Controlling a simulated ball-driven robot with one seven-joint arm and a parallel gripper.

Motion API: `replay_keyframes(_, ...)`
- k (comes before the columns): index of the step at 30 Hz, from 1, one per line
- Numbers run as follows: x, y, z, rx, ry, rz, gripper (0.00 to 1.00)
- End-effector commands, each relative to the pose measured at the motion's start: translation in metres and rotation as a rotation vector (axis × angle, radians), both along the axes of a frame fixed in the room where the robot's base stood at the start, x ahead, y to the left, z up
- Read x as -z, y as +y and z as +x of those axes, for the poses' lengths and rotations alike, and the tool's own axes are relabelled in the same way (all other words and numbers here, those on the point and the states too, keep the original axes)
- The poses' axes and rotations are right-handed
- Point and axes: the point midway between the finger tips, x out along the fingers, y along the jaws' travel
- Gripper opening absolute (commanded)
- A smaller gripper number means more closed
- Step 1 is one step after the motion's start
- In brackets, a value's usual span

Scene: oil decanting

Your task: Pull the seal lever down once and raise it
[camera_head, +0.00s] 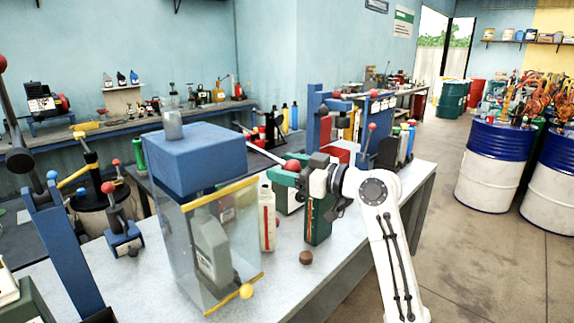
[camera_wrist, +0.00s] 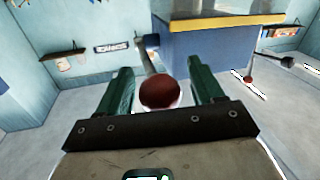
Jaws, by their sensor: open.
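The lever is a thin grey rod with a dark red ball knob (camera_head: 292,166). In the head view the rod slopes up and left from the knob, towards the blue-topped clear case (camera_head: 195,152). In the wrist view the knob (camera_wrist: 160,92) sits between the two green fingers of my gripper (camera_wrist: 161,78), with a visible gap on each side. There the rod runs up to a pivot on a blue block with a yellow band (camera_wrist: 215,50). My gripper (camera_head: 286,182) is open around the knob in the head view. Part of the rod is hidden.
The clear case holds a grey-green jug (camera_head: 212,250). Another red-knobbed lever (camera_head: 371,127) stands further back. White and blue drums (camera_head: 493,165) are at right.

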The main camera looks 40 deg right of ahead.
Motion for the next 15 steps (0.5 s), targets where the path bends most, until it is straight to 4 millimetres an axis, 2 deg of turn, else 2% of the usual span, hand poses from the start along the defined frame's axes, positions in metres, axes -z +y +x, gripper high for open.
replay_keyframes(8, 0.0002, 0.0002, 0.0012, 0.000, 0.000, 0.000, 0.67)
replay_keyframes(15, 0.0000, 0.0002, 0.0010, 0.000, 0.000, 0.000, 0.44)
